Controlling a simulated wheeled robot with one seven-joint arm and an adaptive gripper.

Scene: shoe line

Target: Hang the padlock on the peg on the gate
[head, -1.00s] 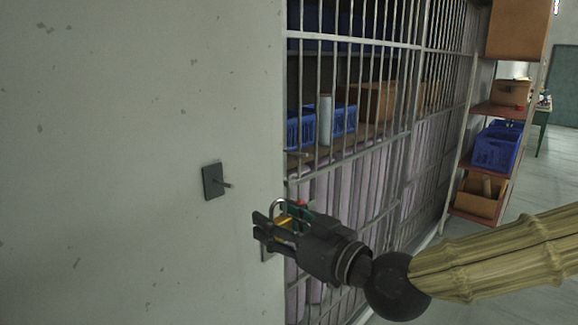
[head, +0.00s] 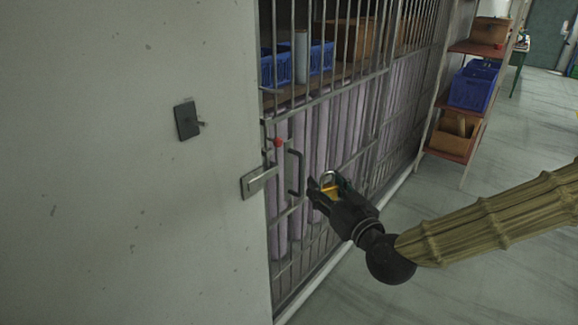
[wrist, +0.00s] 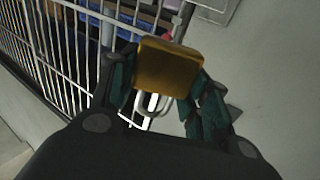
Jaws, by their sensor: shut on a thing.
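My gripper (head: 322,192) is shut on the padlock, in front of the barred gate (head: 330,105) and right of its black handle (head: 294,172). The padlock (wrist: 168,68) has a brass body between the dark green finger pads; its pale shackle (wrist: 150,108) shows below the body in the wrist view. In the head view the padlock (head: 331,191) is partly hidden by the fingers, with its shackle up. A small red-tipped fitting (head: 278,142) is on the gate's left edge, up and left of the gripper. The padlock looks apart from it.
A metal latch (head: 258,181) sits at the wall's edge beside the gate. Blue crates (head: 275,69) stand behind the bars. A shelf rack (head: 475,95) stands right; the floor (head: 480,270) is open.

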